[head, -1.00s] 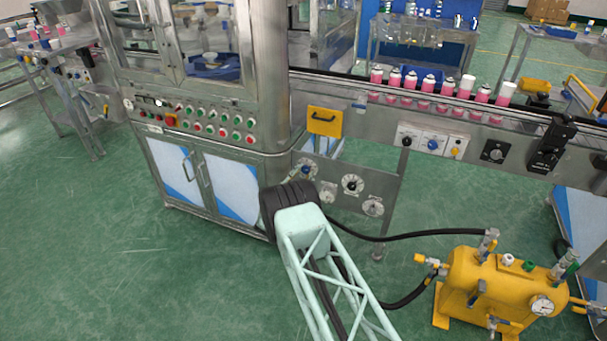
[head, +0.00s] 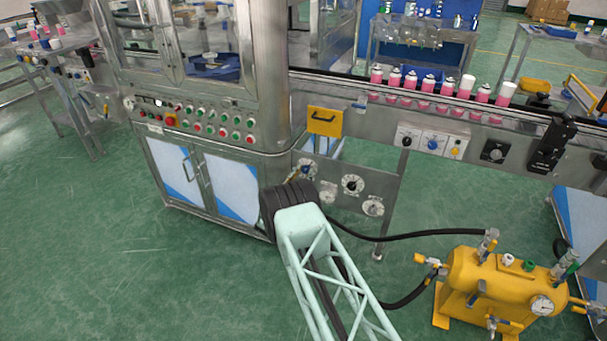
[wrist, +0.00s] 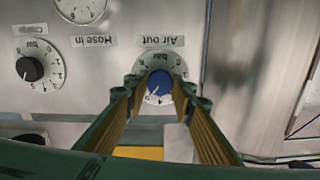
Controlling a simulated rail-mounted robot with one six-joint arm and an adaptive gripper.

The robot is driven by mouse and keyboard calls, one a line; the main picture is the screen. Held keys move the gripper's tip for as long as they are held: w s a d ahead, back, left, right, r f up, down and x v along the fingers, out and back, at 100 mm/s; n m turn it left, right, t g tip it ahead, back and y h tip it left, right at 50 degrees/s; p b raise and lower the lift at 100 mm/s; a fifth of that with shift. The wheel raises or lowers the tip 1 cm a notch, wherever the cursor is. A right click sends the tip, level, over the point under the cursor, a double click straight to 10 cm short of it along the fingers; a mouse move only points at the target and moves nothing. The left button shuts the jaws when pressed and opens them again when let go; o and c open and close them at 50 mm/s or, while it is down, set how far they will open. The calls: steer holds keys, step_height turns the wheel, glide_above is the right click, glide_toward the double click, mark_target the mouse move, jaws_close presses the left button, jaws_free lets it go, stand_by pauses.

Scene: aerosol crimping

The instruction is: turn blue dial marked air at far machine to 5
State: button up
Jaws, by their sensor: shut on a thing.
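The blue dial (wrist: 159,83) sits on a steel panel under the upside-down label "Air out", with a round white scale marked "bar" (wrist: 176,66) around it. My gripper (wrist: 161,90) has its two fingers on either side of the dial and is shut on it. The dial's exact reading is too small to tell. In the head view the blue dial (head: 305,170) shows at the panel's upper left, just beyond my dark wrist, which hides most of the gripper.
A black dial (wrist: 30,69) and a gauge (wrist: 81,6) share the panel. A steel cabinet (head: 225,185) stands close on the left. A yellow tank (head: 490,285) and black hose (head: 420,235) are on the right. The conveyor with pink cans (head: 427,84) runs above.

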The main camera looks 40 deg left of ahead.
steer(key=o, duration=0.8)
steer(key=shift+o, duration=0.2)
steer(key=shift+s, duration=0.2)
steer(key=v, duration=1.1)
steer(key=shift+s+d, duration=0.2)
steer(key=shift+s, duration=0.1)
